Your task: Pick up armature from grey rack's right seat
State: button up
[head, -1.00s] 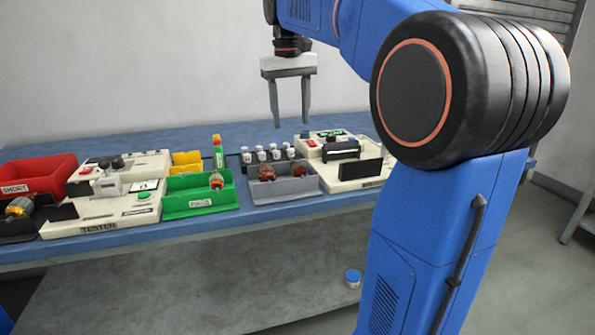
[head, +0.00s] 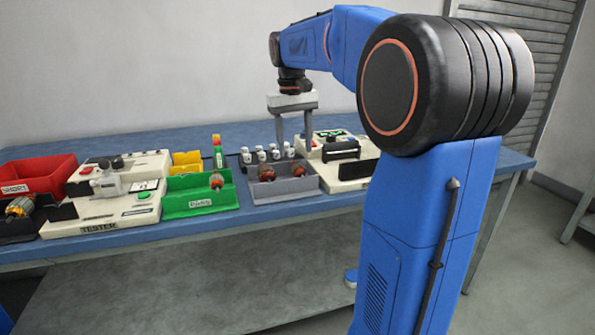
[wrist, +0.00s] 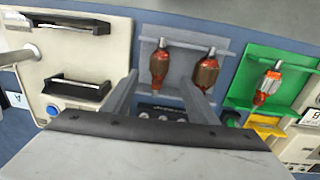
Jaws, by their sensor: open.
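The grey rack (head: 283,195) stands on the bench and holds two copper-brown armatures. The right-seat armature (head: 298,169) also shows in the wrist view (wrist: 160,64), on the left there because that view faces back. The left-seat armature (head: 266,172) appears on the right in the wrist view (wrist: 207,72). My gripper (head: 294,148) is open and empty, pointing down above the rack's right part. In the wrist view, its fingertips (wrist: 160,80) appear to either side of the line to the right-seat armature. The exact height gap is hard to tell.
A green rack (head: 200,205) with one armature stands left of the grey rack. A cream station with black parts (head: 345,172) is close on the right. Several small white-capped items (head: 262,155) stand behind the grey rack. A red bin (head: 40,175) is far left.

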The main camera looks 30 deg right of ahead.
aim_at(297, 164)
jog(key=shift+s+d+f, duration=0.1)
jog(key=shift+d+f, duration=0.05)
jog(key=shift+f, duration=1.45)
jog(key=shift+s+d+f, duration=0.1)
jog(key=shift+f, duration=1.5)
jog(key=c, duration=1.3)
